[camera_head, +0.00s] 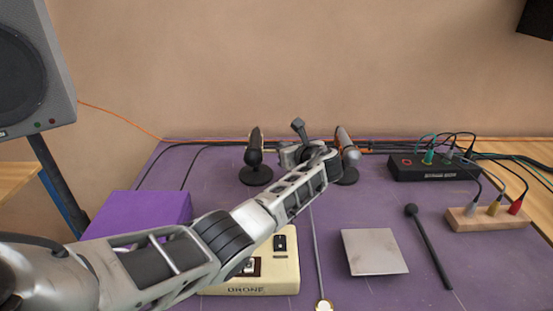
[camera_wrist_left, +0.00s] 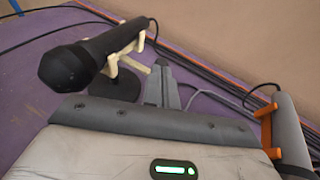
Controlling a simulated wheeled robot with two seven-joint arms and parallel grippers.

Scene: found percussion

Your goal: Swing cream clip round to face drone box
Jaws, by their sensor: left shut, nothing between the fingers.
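The cream clip (camera_wrist_left: 113,62) shows in the left wrist view, gripping a black microphone (camera_wrist_left: 85,52) on a dark stand. The microphone's head points toward the lower left of that view. In the head view the microphone (camera_head: 255,148) stands at the back centre, and its clip can barely be made out. The drone box (camera_head: 270,275), cream and marked DRONE, lies at the front, partly hidden by my left arm. My left gripper (camera_head: 283,155) is shut and empty just right of the black microphone. Its fingertips (camera_wrist_left: 161,70) are close beside the cream clip's arm; contact cannot be told.
A second microphone (camera_head: 346,145) in an orange clip (camera_wrist_left: 266,128) stands close right of my left gripper. Cables run along the back. A metal plate (camera_head: 374,252), mallet (camera_head: 428,246), black box (camera_head: 435,167) and jack block (camera_head: 488,217) occupy the right. A purple box (camera_head: 140,210) is left.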

